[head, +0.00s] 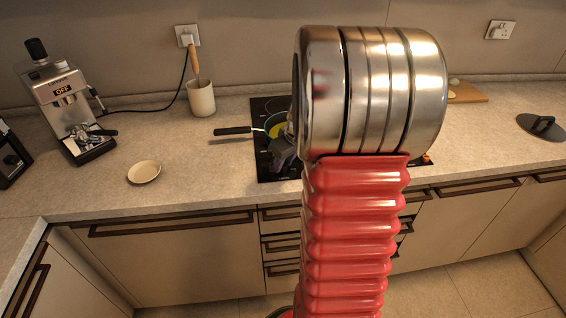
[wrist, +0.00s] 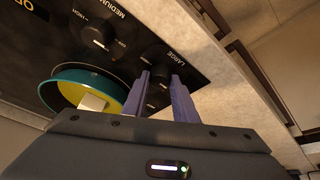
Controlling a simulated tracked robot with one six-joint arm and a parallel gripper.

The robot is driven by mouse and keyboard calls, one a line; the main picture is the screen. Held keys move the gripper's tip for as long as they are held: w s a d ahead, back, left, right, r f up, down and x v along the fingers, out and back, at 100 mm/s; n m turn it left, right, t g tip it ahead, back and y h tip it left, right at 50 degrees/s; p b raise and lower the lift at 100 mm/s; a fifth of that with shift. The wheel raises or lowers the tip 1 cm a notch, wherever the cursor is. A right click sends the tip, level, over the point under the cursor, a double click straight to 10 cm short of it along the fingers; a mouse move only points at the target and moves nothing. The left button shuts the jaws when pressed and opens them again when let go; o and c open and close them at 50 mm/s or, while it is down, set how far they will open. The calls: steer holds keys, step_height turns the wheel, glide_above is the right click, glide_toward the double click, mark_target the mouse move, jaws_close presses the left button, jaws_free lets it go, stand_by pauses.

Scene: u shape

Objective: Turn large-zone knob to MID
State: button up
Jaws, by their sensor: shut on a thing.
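The cooktop (head: 270,168) is a black panel set in the counter; its front right side is hidden behind my arm. The large-zone knob (wrist: 155,58) is dark and sits next to the printed word LARGE in the wrist view. My gripper (wrist: 161,76) has its two purple fingers either side of this knob, shut on it. The fingers hide part of the knob, so I cannot read its setting. In the head view my gripper (head: 285,147) is mostly hidden behind my arm, over the cooktop.
The medium knob (wrist: 100,38) is close beside the large one. A pan (wrist: 70,76) with a teal rim and yellow inside stands on the cooktop, its handle (head: 232,131) pointing left. A coffee machine (head: 67,100), utensil pot (head: 201,99) and small dish (head: 144,172) stand left.

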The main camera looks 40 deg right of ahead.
steer(key=shift+m, duration=0.3)
steer(key=shift+w+a+m+g+h, duration=0.1)
steer(key=shift+m+g+h, duration=0.4)
steer(key=shift+m, duration=1.1)
steer(key=shift+w+a+m+g+h, duration=0.15)
steer(key=shift+m+h, duration=0.55)
steer(key=shift+m, duration=0.9)
steer(key=m+g, duration=0.1)
steer(key=m, duration=0.2)
steer(key=m+g+h, duration=0.1)
steer(key=m, duration=0.3)
steer(key=shift+w+a+g, duration=0.1)
steer(key=shift+w+g, duration=0.05)
steer(key=shift+g, duration=0.1)
steer(key=m, duration=0.1)
steer(key=m+g, duration=0.1)
steer(key=m, duration=0.1)
steer(key=m+g, duration=0.1)
steer(key=m, duration=0.1)
steer(key=shift+w, duration=0.25)
steer(key=shift+w+m+g+y, duration=0.1)
steer(key=shift+m+g+y, duration=0.4)
steer(key=shift+m, duration=1.7)
steer(key=o, duration=1)
steer(key=shift+g, duration=0.3)
steer(key=shift+o, duration=0.2)
steer(key=shift+r, duration=0.1)
